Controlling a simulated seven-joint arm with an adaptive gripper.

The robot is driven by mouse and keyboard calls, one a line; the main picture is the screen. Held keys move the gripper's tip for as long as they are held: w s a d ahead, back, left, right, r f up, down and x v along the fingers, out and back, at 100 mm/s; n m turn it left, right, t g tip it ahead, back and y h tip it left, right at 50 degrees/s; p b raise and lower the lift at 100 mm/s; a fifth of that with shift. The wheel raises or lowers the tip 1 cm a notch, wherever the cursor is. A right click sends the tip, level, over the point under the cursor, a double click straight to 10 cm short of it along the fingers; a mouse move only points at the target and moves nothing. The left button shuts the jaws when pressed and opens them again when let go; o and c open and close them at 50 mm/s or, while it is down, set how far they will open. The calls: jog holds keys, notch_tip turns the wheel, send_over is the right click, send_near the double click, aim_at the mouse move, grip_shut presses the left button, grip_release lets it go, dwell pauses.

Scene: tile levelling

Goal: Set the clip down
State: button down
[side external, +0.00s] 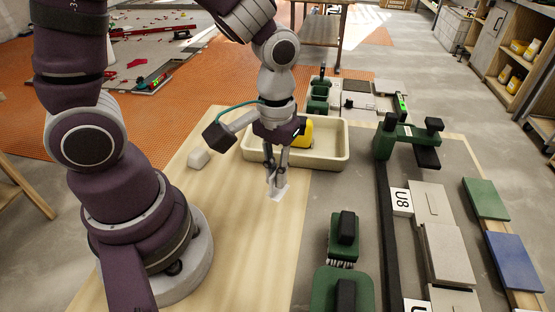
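A small white clip (279,194) shows at the tips of my gripper (277,181), low over the pale wooden board (235,240). The fingers point down and look shut on the clip. The fingertips hide its upper part. I cannot tell whether its lower edge touches the board.
A cream tray (335,160) with a yellow object (305,130) stands just behind my gripper. Green tools (345,240), a dark rail (388,220) and grey tiles (445,250) are to the right. The board's front is clear.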

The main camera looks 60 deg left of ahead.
jog(key=s+a+f+n, duration=0.1)
jog(key=s+a+n, duration=0.1)
jog(key=a+n, duration=0.4)
jog(key=s+a+n, duration=0.2)
jog(key=a+n, duration=0.4)
jog(key=n, duration=0.2)
jog(key=s+a+f+n, duration=0.1)
jog(key=s+a+n, duration=0.1)
jog(key=a+n, duration=0.5)
jog(key=shift+s+a+f, duration=0.1)
jog(key=shift+s+f, duration=0.2)
jog(key=shift+f, duration=0.05)
jog(key=w+a, duration=0.3)
jog(key=a, duration=0.1)
jog(key=w+a+f, duration=0.1)
jog(key=w+a, duration=0.2)
jog(key=a, duration=0.1)
jog(key=w+a, duration=0.4)
jog(key=shift+f, duration=0.25)
jog(key=shift+a+f, duration=0.1)
jog(key=shift+f, duration=1.65)
jog(key=shift+f, duration=0.15)
jog(key=c, duration=1.2)
grip_release()
jog(key=shift+c, duration=0.2)
